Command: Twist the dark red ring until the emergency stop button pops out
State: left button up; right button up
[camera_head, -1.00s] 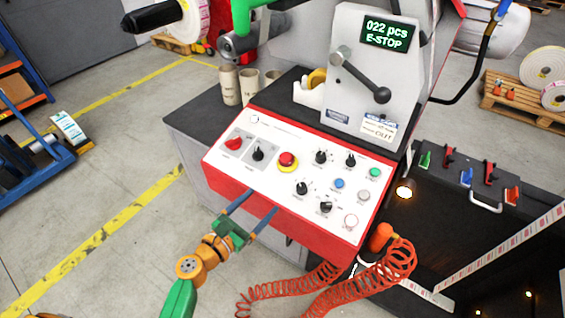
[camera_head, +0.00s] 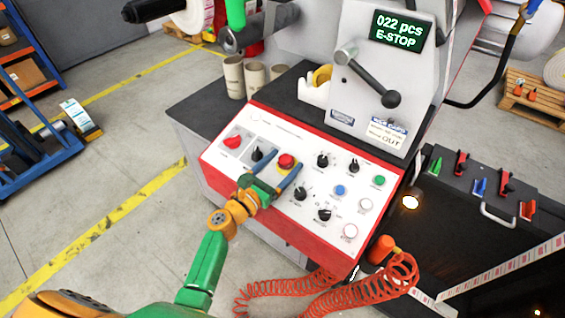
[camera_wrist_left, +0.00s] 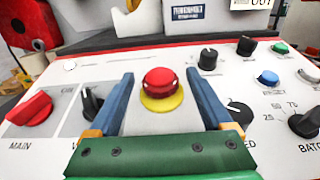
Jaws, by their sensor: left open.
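The emergency stop button (camera_head: 286,160) is red with a dark red ring at its base, on a yellow disc on the sloping white panel (camera_head: 318,208). In the left wrist view the button (camera_wrist_left: 160,82) stands between and beyond my two blue fingers. My left gripper (camera_head: 277,166) is open, its fingers on either side of the button's near side, apart from it. The left gripper (camera_wrist_left: 160,90) is empty. The display (camera_head: 399,31) reads "022 pcs E-STOP". My right gripper is not in view.
Black knobs crowd the panel, one (camera_head: 257,154) left of the button and one (camera_head: 322,160) right of it. A red main switch (camera_head: 233,142) sits at the far left. A coiled orange hose (camera_head: 335,290) hangs below. A lever (camera_head: 368,78) juts above the panel.

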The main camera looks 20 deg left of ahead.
aim_at(252, 165)
pick_arm(q)
grip_shut()
jog(key=shift+a+f+m+g+h+b, duration=0.1)
jog(key=shift+m+g+h+b, duration=0.25)
jog(key=shift+m+h, duration=0.2)
jog(key=shift+a+f+m+g+h+b, duration=0.1)
jog(key=shift+m+g+h+b, duration=0.15)
jog(key=shift+m+h+b, duration=0.25)
jog(key=m+g+h+b, duration=0.2)
jog(key=m+b, duration=0.1)
jog(key=m+g+h+b, duration=0.3)
jog(key=shift+w+a+h+b, duration=0.2)
jog(key=shift+h+b, duration=0.05)
jog(key=shift+b, duration=0.1)
jog(key=shift+r+m+g+h+b, duration=0.2)
jog(key=shift+m+g+h+b, duration=0.3)
jog(key=shift+m+g+b, duration=0.55)
grip_release()
jog(key=b+v, duration=0.1)
jog(key=v, duration=0.6)
jog(key=shift+a, duration=0.1)
